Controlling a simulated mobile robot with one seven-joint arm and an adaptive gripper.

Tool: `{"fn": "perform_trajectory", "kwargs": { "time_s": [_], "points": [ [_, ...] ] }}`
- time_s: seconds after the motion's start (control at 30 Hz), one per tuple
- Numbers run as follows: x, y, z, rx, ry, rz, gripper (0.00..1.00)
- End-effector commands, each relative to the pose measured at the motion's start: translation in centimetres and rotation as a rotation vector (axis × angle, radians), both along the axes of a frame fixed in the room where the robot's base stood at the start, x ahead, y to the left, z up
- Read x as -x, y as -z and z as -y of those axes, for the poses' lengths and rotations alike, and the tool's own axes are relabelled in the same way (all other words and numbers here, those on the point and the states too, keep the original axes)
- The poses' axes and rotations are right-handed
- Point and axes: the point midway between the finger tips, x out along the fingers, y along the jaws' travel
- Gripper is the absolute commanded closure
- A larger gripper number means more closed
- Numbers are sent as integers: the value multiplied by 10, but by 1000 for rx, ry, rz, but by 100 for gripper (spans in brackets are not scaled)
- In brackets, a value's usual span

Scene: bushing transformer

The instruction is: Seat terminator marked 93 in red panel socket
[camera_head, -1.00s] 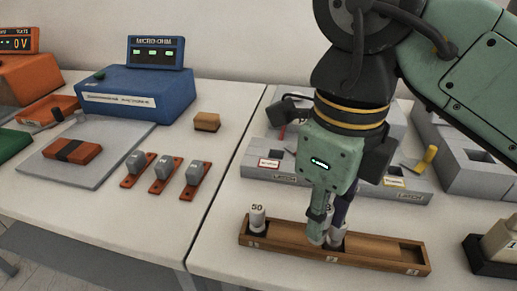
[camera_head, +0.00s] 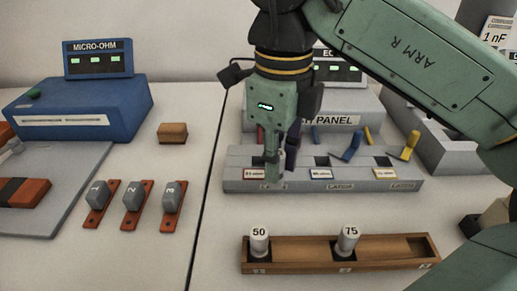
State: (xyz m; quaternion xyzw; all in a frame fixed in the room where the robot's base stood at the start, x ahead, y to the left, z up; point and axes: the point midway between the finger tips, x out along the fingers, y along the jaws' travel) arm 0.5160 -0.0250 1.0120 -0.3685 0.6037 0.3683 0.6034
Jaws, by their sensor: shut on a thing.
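My gripper (camera_head: 277,178) is shut at the left part of the grey socket panel (camera_head: 222,180), in front of its upright face. It is shut on a terminator, mostly hidden by the fingers; its number cannot be read now. The fingertips overlap the panel's left socket, beside the red-lettered label (camera_head: 254,173). I cannot tell whether the terminator is in that socket. A red lever (camera_head: 260,135) shows partly behind the gripper. Terminators marked 50 (camera_head: 259,242) and 75 (camera_head: 347,240) stand in the wooden rack (camera_head: 390,264); its right slot is empty.
A blue lever (camera_head: 352,146) and a yellow lever (camera_head: 410,146) stand over the other sockets. A blue micro-ohm meter (camera_head: 95,105), a small brown block (camera_head: 172,133) and several grey pieces on red bases (camera_head: 131,208) are left. Table between rack and panel is clear.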

Motion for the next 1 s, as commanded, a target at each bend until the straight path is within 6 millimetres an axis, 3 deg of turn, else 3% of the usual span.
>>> {"fn": "perform_trajectory", "kwargs": {
  "time_s": [0.1,0.3,0.57,0.63,0.77,1.0],
  "points": [
    [-30,2,-11,0,-1,0,100],
    [-62,5,-20,-1,0,0,100],
    [-80,7,-26,-1,0,0,100],
    [-80,25,-25,0,0,0,100],
    [-80,44,-25,0,0,1,100],
    [-79,43,-25,0,0,1,100]
  ]
}}
